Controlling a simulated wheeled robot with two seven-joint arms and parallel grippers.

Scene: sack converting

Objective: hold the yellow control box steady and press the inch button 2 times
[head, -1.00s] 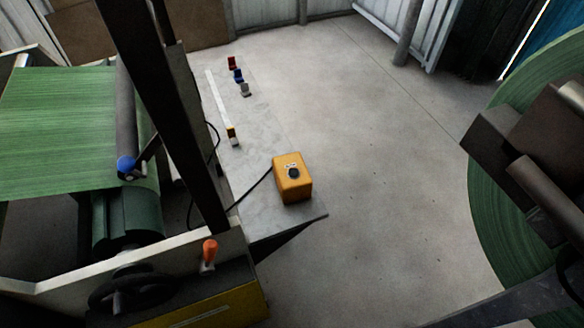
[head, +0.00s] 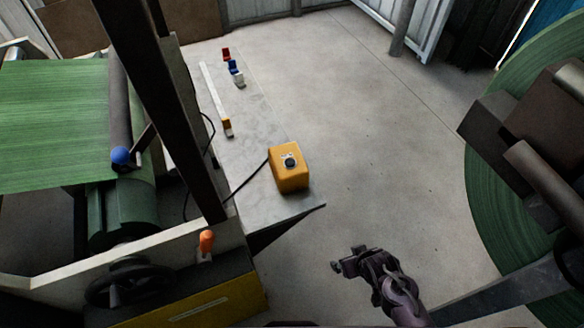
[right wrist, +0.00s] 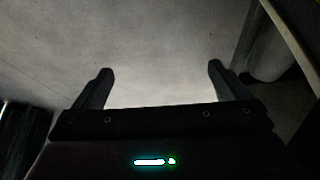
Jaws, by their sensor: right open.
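The yellow control box (head: 290,178) sits on the grey metal shelf near its front right corner. A dark round button (head: 290,162) shows on its top face, and a black cable runs from its left side. My right gripper (head: 348,262) is below and to the right of the box, apart from it, over the floor. In the right wrist view its two fingers (right wrist: 160,85) are spread with nothing between them. My left gripper is in neither view.
The grey shelf (head: 250,120) holds a long pale strip (head: 215,98) and small red, blue and white items (head: 233,68). A machine with green sheet (head: 55,120) and an orange-knobbed lever (head: 206,242) stands left. A large green roll (head: 490,225) stands right. Open floor (head: 370,150) lies between.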

